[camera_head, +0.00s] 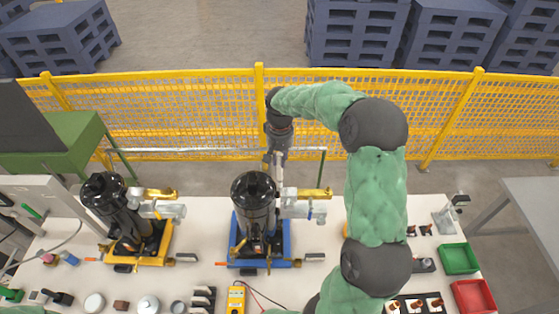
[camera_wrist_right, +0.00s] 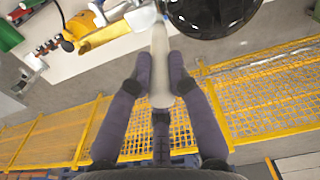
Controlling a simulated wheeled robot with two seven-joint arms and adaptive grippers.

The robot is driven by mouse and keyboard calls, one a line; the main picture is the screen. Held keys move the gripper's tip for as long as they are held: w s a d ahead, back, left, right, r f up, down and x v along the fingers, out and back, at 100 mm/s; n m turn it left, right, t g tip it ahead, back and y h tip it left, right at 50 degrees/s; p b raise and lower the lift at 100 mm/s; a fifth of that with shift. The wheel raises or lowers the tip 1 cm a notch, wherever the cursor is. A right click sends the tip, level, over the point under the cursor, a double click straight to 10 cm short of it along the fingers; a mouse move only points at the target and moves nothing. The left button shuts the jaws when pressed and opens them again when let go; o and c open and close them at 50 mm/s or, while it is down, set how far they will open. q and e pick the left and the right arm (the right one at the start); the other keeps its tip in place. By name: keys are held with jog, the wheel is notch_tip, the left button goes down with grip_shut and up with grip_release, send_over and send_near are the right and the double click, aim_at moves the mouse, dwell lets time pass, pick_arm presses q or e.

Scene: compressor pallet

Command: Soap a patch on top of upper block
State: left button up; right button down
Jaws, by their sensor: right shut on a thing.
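My right gripper (camera_head: 277,152) points down just behind the middle black compressor (camera_head: 254,203). It is shut on a pale, slim, tapered tool (camera_wrist_right: 160,50), seen between the fingers (camera_wrist_right: 160,78) in the wrist view. The tool's tip reaches near the compressor's dome (camera_wrist_right: 213,12) and pipework; whether it touches anything I cannot tell. A brass block (camera_head: 313,193) sits high on the fittings to the right of this compressor, beside the tool. A brass-yellow piece (camera_wrist_right: 103,37) shows left of the tool in the wrist view. No soap patch is visible. My left gripper is out of view.
A second black compressor (camera_head: 113,205) stands on a yellow pallet (camera_head: 150,257) at left; the middle one has a blue pallet (camera_head: 285,243). Green (camera_head: 459,258) and red (camera_head: 473,296) trays lie at right. A yellow fence (camera_head: 190,110) runs behind the table. Small tools crowd the front.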

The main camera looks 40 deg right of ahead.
aim_at(279, 154)
notch_tip(279, 154, up, 3)
jog(key=shift+w+a+r+p, duration=0.1)
jog(key=shift+a+r+p, duration=0.1)
jog(key=shift+p, duration=0.7)
jog(key=shift+d+r+p, duration=0.1)
jog(key=shift+r+p, duration=0.2)
jog(key=shift+r, duration=0.25)
